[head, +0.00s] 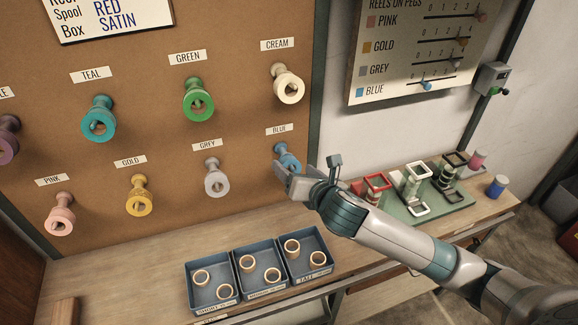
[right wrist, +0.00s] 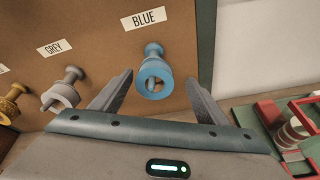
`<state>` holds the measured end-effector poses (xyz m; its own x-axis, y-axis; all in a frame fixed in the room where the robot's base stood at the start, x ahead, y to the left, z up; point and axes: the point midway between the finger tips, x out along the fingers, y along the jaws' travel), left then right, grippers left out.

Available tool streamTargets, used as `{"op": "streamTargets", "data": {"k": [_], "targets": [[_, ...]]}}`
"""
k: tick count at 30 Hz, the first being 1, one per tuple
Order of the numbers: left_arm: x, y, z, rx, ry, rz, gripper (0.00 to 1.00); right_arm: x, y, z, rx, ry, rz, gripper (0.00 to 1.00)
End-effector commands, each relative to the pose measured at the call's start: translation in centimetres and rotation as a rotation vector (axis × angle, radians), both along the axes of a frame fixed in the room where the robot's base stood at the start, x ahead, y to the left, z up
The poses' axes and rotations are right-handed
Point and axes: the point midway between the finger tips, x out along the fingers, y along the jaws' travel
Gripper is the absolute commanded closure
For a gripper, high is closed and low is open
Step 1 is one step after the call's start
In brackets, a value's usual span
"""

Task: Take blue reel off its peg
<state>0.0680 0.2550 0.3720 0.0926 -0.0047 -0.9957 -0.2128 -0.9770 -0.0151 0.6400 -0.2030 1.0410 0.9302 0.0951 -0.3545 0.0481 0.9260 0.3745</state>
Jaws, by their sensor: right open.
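The blue reel (head: 286,157) hangs on its peg below the BLUE label on the brown board. In the head view my right gripper (head: 287,174) is just in front of it and hides its lower part. In the right wrist view the blue reel (right wrist: 154,75) is whole, its flange and hole facing the camera. The fingers of my right gripper (right wrist: 153,92) stand open, one on each side of the reel as seen there, with gaps on both sides. Nothing is held. My left gripper is not in view.
The grey reel (head: 216,178) hangs to the left of the blue one, with other reels on pegs around. Below, blue trays (head: 261,269) with wooden rings stand on the bench. A green mat (head: 425,205) with red, white and black frames lies to the right.

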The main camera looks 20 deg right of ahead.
Motion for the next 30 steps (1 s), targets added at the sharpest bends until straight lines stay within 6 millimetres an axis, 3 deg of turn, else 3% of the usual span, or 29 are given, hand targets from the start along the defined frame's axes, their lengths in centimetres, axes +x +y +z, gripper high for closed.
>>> {"op": "streamTargets", "data": {"k": [5,18,30], "targets": [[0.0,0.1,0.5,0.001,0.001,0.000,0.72,0.6,0.3,0.0,0.001,0.000,0.000,0.32],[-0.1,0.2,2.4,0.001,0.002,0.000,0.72,4.5,1.2,-1.5,0.000,0.002,0.000,0.32],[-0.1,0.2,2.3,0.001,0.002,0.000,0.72,4.8,1.2,-1.6,-0.001,0.000,0.002,0.32]]}}
